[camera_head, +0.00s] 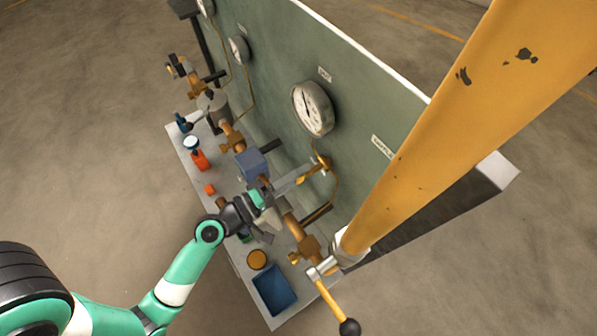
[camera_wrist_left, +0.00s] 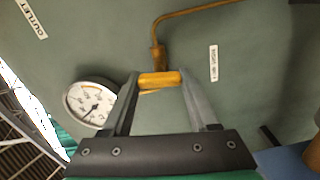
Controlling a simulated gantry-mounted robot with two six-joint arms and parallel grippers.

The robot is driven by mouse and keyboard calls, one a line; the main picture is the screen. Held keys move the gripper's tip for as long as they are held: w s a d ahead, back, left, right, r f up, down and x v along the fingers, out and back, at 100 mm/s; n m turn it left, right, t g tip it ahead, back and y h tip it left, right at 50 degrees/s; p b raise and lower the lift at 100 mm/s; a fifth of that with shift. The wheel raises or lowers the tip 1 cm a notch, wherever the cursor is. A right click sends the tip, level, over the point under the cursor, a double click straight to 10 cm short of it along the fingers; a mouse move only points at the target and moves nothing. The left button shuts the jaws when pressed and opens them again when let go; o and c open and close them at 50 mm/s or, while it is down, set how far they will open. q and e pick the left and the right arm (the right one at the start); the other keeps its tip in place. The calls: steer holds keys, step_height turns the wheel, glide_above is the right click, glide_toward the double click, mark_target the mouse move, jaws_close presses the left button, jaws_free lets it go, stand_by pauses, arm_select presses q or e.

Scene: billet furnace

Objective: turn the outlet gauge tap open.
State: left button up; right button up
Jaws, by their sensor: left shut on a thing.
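The outlet gauge tap has a yellow handle (camera_wrist_left: 160,80) at the lower end of a thin brass pipe (camera_wrist_left: 158,55) on the green panel. In the head view the brass tap (camera_head: 321,161) is just below a large round gauge (camera_head: 312,109). My left gripper (camera_head: 308,177) is shut on the handle. In the left wrist view the two grey fingertips of my left gripper (camera_wrist_left: 160,82) press on the handle's ends, and the handle lies across between them. A white-faced gauge (camera_wrist_left: 91,103) and an OUTLET label (camera_wrist_left: 27,18) show to the left. My right gripper is out of view.
A thick yellow pole (camera_head: 440,130) slants across the right, with a black-knobbed lever (camera_head: 338,312) at its foot. Brass pipework and a blue-grey box (camera_head: 251,163) stand close to my left wrist. A blue tray (camera_head: 273,290) and an orange-red bottle (camera_head: 199,160) are on the bench.

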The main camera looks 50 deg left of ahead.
arm_select(q)
steer(key=shift+n, duration=0.8)
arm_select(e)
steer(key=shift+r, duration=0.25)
arm_select(q)
steer(key=o, duration=1.4)
